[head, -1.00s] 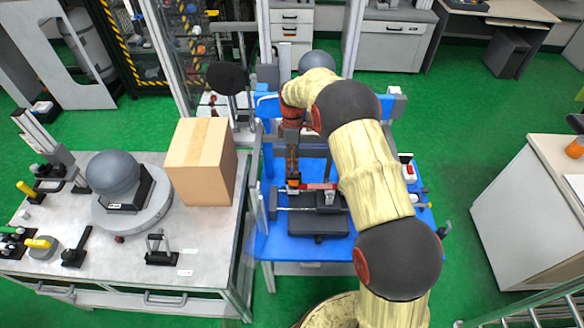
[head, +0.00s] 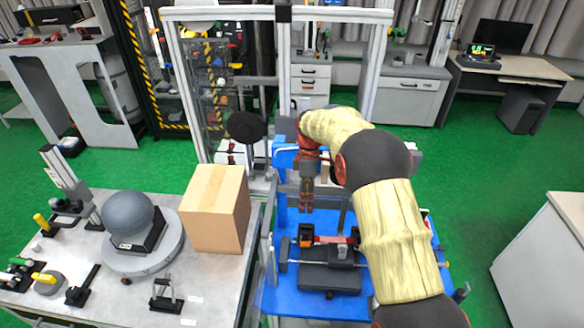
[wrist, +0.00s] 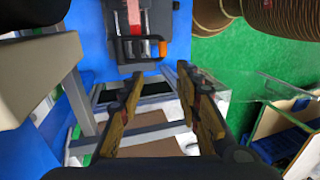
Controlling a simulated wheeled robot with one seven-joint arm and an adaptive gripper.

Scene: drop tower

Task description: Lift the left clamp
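A dark fixture (head: 330,278) lies on the blue platform in the head view. At its left rear, a dark clamp piece with an orange-red part, which looks like the left clamp (head: 306,236), stands up. A second dark upright piece (head: 355,237) is to its right, with a red bar between them. My gripper (head: 307,208) hangs above and behind the left piece, apart from it. In the wrist view my gripper (wrist: 160,78) is open, its fingers spread with nothing between them. A black handle (wrist: 140,48) with an orange end lies beyond the fingertips; which clamp it belongs to is unclear.
A cardboard box (head: 215,208) and a grey dome (head: 128,213) on a round base stand on the left table. A metal frame (head: 278,14) rises behind the platform. A white cabinet (head: 545,255) stands at right. Green floor is open between.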

